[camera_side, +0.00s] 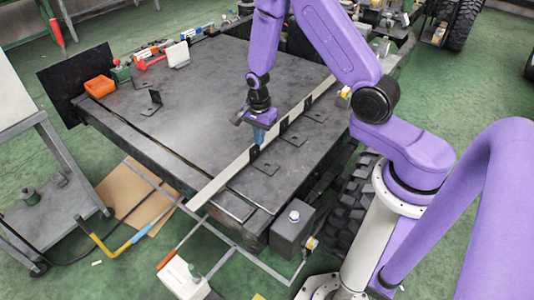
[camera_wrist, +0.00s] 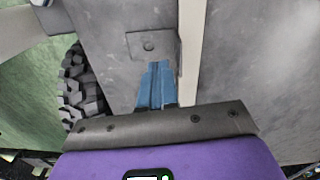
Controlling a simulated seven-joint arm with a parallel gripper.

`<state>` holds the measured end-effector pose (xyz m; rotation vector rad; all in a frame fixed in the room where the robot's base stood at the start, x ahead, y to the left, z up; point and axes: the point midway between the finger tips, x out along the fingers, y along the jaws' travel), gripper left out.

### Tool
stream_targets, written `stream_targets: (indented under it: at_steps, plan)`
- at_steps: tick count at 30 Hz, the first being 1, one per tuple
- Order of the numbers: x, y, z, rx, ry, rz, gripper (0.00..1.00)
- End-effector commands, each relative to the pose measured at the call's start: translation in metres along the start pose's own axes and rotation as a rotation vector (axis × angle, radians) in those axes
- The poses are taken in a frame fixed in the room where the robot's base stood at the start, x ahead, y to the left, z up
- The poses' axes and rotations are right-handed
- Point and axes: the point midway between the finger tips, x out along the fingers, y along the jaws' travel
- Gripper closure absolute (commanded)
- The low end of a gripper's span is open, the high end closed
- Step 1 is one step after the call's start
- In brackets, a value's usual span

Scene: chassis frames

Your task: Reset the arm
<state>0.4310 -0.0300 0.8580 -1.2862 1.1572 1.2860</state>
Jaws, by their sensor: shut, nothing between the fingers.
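My gripper (camera_side: 258,136) hangs from the purple arm over the dark grey chassis table, close to the long pale rail (camera_side: 228,170). Its blue fingers are together and hold nothing. In the wrist view the blue fingers (camera_wrist: 155,84) point at a small square bracket plate (camera_wrist: 151,46) with a hole. The pale rail (camera_wrist: 188,60) runs just right of the fingers there. I cannot tell whether the fingertips touch the surface.
Black brackets (camera_side: 288,141) stand along the rail. An orange bin (camera_side: 99,86) and small tools sit at the table's far left. A tyre (camera_side: 352,200) is beside the near right side. A grey cart (camera_side: 50,200) stands at left. The table's middle left is mostly clear.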

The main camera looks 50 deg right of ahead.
Motion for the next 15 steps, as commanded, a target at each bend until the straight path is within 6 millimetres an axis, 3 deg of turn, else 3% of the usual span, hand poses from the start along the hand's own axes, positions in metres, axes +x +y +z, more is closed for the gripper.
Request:
stream_targets:
  at_steps: [8,15]
  plan:
    - [-0.056,0.011,0.046,-0.484,0.002,-0.013,1.0]
    - [-0.101,0.044,0.083,-0.927,0.003,-0.018,1.0]
